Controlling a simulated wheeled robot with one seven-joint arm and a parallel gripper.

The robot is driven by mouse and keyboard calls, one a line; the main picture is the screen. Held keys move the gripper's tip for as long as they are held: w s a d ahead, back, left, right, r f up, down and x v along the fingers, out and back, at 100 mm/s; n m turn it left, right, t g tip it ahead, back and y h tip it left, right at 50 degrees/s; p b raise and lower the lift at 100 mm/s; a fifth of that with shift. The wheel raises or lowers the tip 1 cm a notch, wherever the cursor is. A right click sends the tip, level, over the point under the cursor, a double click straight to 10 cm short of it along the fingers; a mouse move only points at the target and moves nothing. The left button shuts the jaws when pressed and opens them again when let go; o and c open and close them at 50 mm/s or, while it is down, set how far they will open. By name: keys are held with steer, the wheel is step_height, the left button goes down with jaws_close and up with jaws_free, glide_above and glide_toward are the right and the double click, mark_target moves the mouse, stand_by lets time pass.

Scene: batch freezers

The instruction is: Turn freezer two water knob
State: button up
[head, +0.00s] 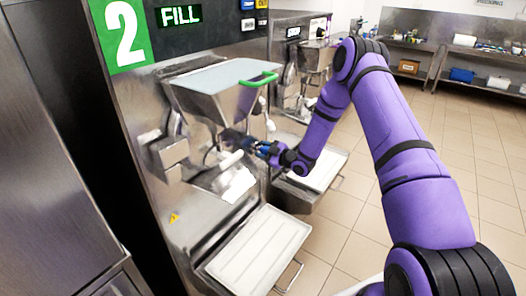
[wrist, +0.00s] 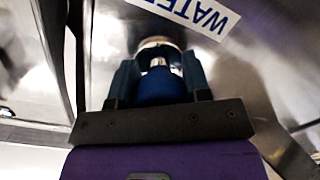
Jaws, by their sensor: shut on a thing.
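Freezer two (head: 126,100) stands at the left in the head view, with a green "2" sign and a "FILL" display. My gripper (head: 245,143) reaches to the front of this machine, below the hopper with the green handle. In the wrist view, my gripper (wrist: 158,75) has its two dark blue fingers on either side of a round metal and blue knob (wrist: 160,88). It is shut on this knob. A white label reading "WATER" (wrist: 190,14) is on the metal panel just beyond the knob. In the head view the knob is hidden by the gripper.
The hopper (head: 215,88) with its green handle (head: 258,79) is just above my gripper. A white tray (head: 262,250) lies below. Another freezer (head: 290,50) stands behind. Tiled floor is clear at the right.

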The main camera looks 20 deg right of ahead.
steer(key=shift+d, duration=0.2)
steer(key=o, duration=0.9)
steer(key=v, duration=1)
steer(key=shift+s+d+f, duration=0.1)
steer(key=shift+s+d, duration=0.15)
